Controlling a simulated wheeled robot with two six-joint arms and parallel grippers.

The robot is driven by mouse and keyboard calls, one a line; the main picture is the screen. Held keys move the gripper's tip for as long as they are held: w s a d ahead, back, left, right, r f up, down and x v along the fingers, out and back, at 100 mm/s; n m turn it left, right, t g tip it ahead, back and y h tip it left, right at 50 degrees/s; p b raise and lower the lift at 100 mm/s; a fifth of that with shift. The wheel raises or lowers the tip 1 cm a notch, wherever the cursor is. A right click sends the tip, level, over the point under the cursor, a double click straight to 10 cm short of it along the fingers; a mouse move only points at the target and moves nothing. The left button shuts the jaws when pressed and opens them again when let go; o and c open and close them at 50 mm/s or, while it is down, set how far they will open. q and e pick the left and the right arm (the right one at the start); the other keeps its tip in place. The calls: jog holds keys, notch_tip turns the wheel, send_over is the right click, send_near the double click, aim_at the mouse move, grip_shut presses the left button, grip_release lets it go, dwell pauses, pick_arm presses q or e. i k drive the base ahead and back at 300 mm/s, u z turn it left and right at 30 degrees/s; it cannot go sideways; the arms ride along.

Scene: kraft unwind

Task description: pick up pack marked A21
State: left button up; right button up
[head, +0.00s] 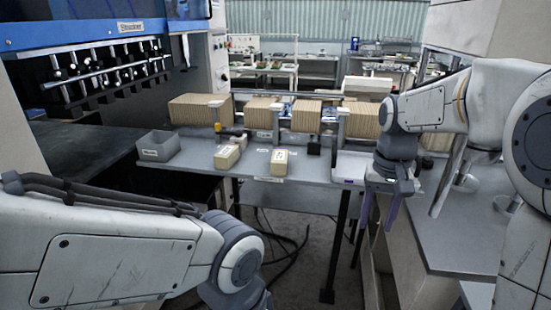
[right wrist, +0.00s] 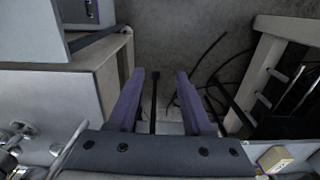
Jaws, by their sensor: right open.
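Two small tan packs lie on the grey shelf table: a left pack (head: 227,156) and a right pack (head: 279,161), which has a white label on its face. The markings are too small to read, so I cannot tell which is A21. One tan pack also shows at the lower right of the right wrist view (right wrist: 275,158). My right gripper (head: 379,212) is open and empty, with its purple fingers pointing down, to the right of the packs and apart from them. Its fingers also show in the right wrist view (right wrist: 160,73) over the floor. My left gripper is out of view.
A grey open bin (head: 158,146) stands left of the packs on the table (head: 200,166). Rows of large tan stacks (head: 200,108) stand behind, with posts before them. A dark post (head: 333,255) and cables (head: 285,255) are below. A grey counter (head: 470,220) is at right.

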aim_at(280, 160)
jog(key=u, duration=0.6)
jog(key=i, duration=1.45)
jog(key=z, duration=0.35)
